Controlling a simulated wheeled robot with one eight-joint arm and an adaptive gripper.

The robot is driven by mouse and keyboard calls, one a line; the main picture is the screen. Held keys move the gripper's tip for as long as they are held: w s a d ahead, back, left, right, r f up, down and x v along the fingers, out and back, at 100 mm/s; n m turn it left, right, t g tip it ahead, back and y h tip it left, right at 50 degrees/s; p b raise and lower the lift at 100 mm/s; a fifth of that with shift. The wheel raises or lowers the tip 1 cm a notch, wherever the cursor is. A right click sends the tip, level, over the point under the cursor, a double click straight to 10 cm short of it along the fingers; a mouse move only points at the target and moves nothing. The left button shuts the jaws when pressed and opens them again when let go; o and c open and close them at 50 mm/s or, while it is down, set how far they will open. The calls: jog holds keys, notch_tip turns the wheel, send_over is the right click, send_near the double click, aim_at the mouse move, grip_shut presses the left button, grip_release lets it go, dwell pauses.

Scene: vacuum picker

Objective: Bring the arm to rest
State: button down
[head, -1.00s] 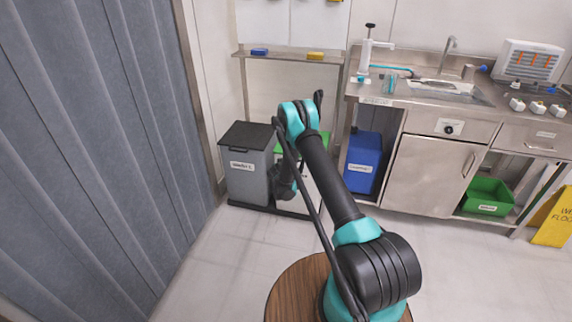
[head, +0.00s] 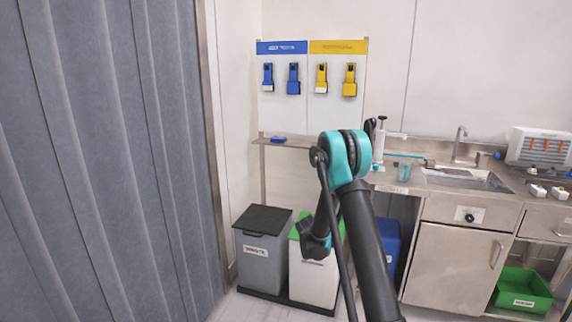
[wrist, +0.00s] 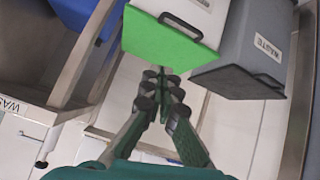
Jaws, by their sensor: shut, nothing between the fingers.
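My arm rises from the lower right in the head view, and its elbow stands in front of the shelf. The forearm hangs down from the elbow to a black wrist part in front of the bins. My gripper (wrist: 165,78) shows in the wrist view, with its dark fingers closed together and nothing held. The fingers point towards the green-lidded bin (wrist: 165,42). I cannot tell from the picture how far they are from it. In the head view the fingers cannot be made out clearly.
A grey bin (head: 263,250) and a white bin (head: 315,277) stand below a shelf (head: 290,142) with a blue block (head: 279,139). Blue tools (head: 293,78) and yellow tools (head: 349,79) hang above. A steel sink counter (head: 460,207) is at right, a grey curtain (head: 100,160) at left.

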jog(key=s+d+r+g, duration=0.1)
jog(key=s+d+r, duration=0.1)
jog(key=s+r, duration=0.35)
jog(key=s+d+r+g+y, duration=0.1)
jog(key=s+d+r, duration=0.15)
jog(key=s, duration=0.65)
jog(key=s+d+r+g, duration=0.1)
jog(key=s+d+r, duration=0.1)
jog(key=s+r, duration=0.35)
jog(key=s+f+g+y, duration=0.2)
jog(key=s, duration=2.5)
jog(key=shift+a+f+n, duration=0.3)
jog(key=shift+a, duration=0.1)
